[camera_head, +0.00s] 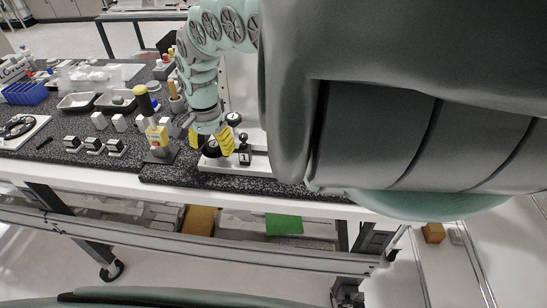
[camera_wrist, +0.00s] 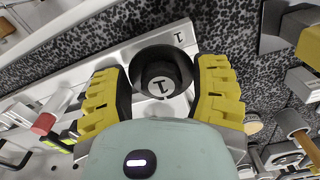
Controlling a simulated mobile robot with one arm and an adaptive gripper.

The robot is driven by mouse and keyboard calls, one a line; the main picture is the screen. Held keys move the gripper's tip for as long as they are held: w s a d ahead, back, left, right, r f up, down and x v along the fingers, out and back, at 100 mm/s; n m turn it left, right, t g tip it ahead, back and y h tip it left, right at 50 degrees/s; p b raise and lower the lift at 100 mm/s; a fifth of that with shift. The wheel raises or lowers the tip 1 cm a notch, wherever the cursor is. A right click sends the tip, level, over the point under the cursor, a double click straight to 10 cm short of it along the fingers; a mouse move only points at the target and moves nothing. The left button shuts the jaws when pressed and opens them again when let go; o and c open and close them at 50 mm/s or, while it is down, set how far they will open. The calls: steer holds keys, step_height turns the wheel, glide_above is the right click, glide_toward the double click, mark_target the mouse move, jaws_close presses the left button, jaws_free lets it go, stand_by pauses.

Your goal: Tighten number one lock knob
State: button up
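My gripper (camera_wrist: 165,88) has yellow ribbed fingers with black inner faces, one on each side of the knob. The fingers are spread apart, and a little bright plate shows between them and the knob's top. I see no clear contact. In the head view, my gripper (camera_head: 210,139) is lowered over the light fixture plate (camera_head: 252,163), with a black knob between the fingers.
Small blocks, trays (camera_head: 77,101) and a blue rack (camera_head: 25,93) lie farther left. The speckled bench's front edge is close.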

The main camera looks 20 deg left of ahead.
mark_target(214, 145)
steer(key=shift+o, duration=0.8)
steer(key=shift+w, duration=0.1)
steer(key=shift+r, duration=0.15)
steer(key=shift+w+r, duration=0.15)
steer(key=shift+r, duration=0.2)
step_height(214, 145, up, 11)
